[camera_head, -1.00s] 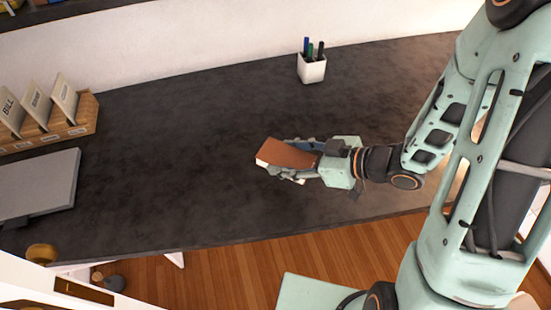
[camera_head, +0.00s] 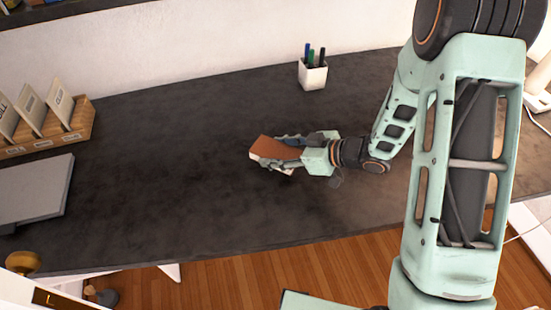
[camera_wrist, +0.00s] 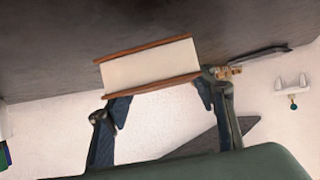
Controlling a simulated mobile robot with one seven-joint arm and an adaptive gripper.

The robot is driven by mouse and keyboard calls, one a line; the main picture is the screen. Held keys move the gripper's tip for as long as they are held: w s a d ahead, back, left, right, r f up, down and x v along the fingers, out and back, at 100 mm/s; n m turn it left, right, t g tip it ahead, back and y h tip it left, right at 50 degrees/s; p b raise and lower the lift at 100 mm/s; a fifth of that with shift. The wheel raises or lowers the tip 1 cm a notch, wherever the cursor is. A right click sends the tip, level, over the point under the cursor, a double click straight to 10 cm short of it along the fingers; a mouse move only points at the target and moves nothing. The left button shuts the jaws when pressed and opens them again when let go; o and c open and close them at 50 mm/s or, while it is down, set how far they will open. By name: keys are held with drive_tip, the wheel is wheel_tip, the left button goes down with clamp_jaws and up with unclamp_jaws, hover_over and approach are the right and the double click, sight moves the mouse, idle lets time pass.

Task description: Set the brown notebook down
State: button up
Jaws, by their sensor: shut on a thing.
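The brown notebook (camera_head: 270,149) is in my gripper (camera_head: 286,155), over the middle of the dark desk (camera_head: 180,150) in the head view. Its brown cover faces up and it looks tilted. In the wrist view the notebook (camera_wrist: 150,66) shows its pale page edges between two brown covers, with the dark desk surface beyond it. My gripper's two fingers (camera_wrist: 165,108) are at the notebook's near edge. Whether the notebook touches the desk cannot be told.
A white pen cup (camera_head: 312,74) with several pens stands at the back. A wooden file holder (camera_head: 70,128) and a grey flat object (camera_head: 38,188) are at the left. The desk around the notebook is clear.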

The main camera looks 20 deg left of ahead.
drive_tip(key=shift+w+a+f, duration=0.15)
drive_tip(key=shift+w+f, duration=0.05)
drive_tip(key=shift+f, duration=1.55)
drive_tip(key=shift+f+b, duration=0.2)
drive_tip(key=shift+b, duration=0.2)
drive_tip(key=o, duration=1.4)
drive_tip(key=shift+r, duration=0.15)
drive_tip(key=shift+d+r, duration=0.2)
drive_tip(key=shift+d, duration=0.1)
drive_tip(key=p+v, duration=0.1)
drive_tip(key=v, duration=1)
drive_tip(key=shift+s+d, duration=0.15)
drive_tip(key=shift+d, duration=0.1)
